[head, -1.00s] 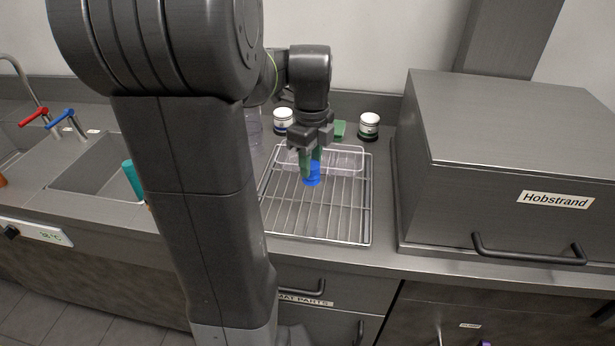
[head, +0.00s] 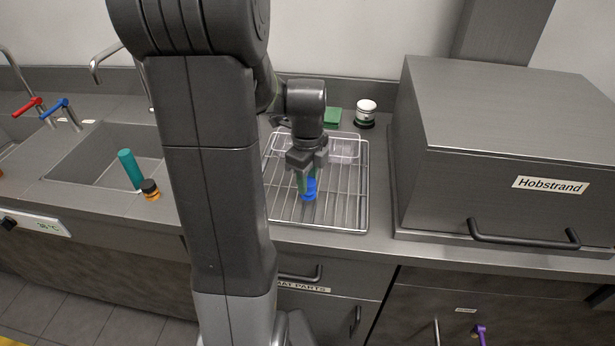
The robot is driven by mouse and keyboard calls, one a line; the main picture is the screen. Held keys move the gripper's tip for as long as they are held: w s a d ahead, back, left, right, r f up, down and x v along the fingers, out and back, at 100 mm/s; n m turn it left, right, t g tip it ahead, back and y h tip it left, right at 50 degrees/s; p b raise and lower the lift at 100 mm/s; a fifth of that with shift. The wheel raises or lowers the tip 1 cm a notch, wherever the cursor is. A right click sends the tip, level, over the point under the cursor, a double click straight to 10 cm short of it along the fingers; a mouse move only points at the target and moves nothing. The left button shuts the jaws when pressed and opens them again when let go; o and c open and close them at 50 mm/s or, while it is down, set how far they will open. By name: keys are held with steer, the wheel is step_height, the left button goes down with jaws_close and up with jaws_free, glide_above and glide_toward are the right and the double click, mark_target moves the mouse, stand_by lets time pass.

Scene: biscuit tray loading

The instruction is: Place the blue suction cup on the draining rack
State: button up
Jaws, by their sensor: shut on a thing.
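The blue suction cup (head: 309,191) is between the fingertips of my gripper (head: 306,181), over the middle of the draining rack. My gripper points down and is shut on the cup. The draining rack (head: 345,212) is a wire grid on the counter. The cup is at or just above the wires; I cannot tell whether it touches them. The upper part of the cup is hidden by the green fingers.
A clear tray (head: 345,148) sits at the rack's back. Behind are a green block (head: 332,117) and a white-lidded jar (head: 366,112). The Hobstrand box (head: 500,150) stands close on the right. A teal cylinder (head: 130,169) and an orange-black jar (head: 150,189) are by the sink.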

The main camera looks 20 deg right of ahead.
steer(key=o, duration=1)
step_height(320, 180, up, 12)
step_height(320, 180, down, 12)
steer(key=shift+s+r, duration=0.1)
steer(key=shift+r, duration=1.55)
